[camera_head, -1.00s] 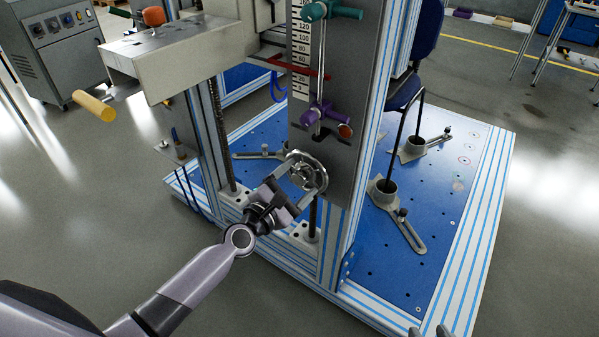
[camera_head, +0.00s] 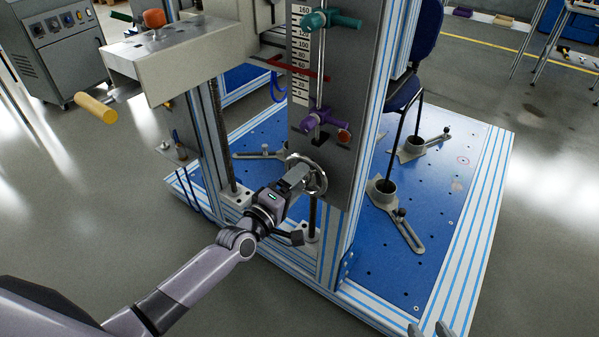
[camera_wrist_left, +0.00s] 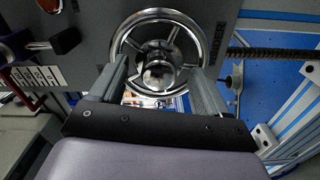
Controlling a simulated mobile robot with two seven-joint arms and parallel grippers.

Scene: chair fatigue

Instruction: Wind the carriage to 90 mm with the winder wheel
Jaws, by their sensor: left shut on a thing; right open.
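The winder wheel (camera_head: 317,177) is a chrome spoked handwheel low on the grey column plate; it also shows in the left wrist view (camera_wrist_left: 168,14). My left gripper (camera_head: 299,176) is shut on it, with one finger on each side of the hub in the left wrist view. The carriage (camera_head: 175,55) is the pale grey block at upper left. Its red pointer (camera_head: 300,68) crosses the white scale (camera_head: 301,88) in the middle part, below the 100 mark; the exact reading is too small to tell. My right gripper (camera_head: 430,329) is open at the bottom edge, only its fingertips showing.
A teal clamp (camera_head: 333,19) and a purple clamp (camera_head: 319,121) sit on the rod beside the scale, with a red-brown knob (camera_head: 343,136) near the purple one. A blue base plate (camera_head: 430,230) bears slotted holders. Open floor lies at left.

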